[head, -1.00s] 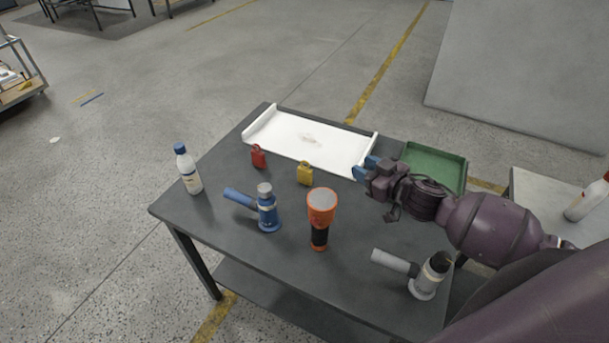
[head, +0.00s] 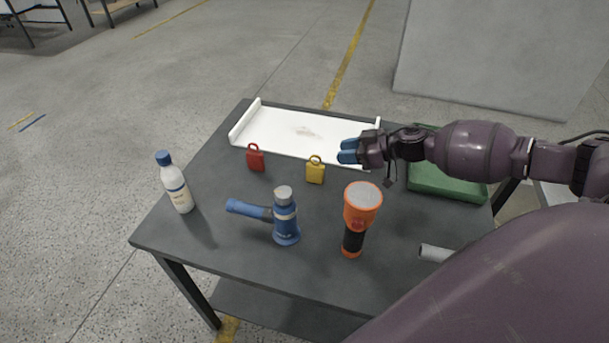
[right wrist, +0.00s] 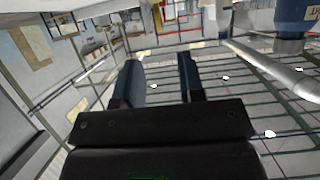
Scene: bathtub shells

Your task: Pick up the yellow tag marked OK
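The yellow tag (head: 315,172) stands upright on the dark table (head: 215,215), with a loop handle on top. Its marking is too small to read in the head view. A similar red tag (head: 255,160) stands to its left. My right gripper (head: 347,151) is to the right of the yellow tag and higher in the picture, in front of the white tray's right end, and does not touch the tag. Its blue fingers are apart with nothing between them; the right wrist view shows the same gap (right wrist: 158,72). No tag is recognisable in that view. My left gripper is not in view.
A white tray (head: 270,128) lies behind the tags. A green bin (head: 450,186) is at the right, partly behind my arm. A blue tool (head: 285,222), an orange flashlight (head: 361,208) and a white bottle (head: 177,186) stand nearer. A grey handle (head: 435,253) shows at front right.

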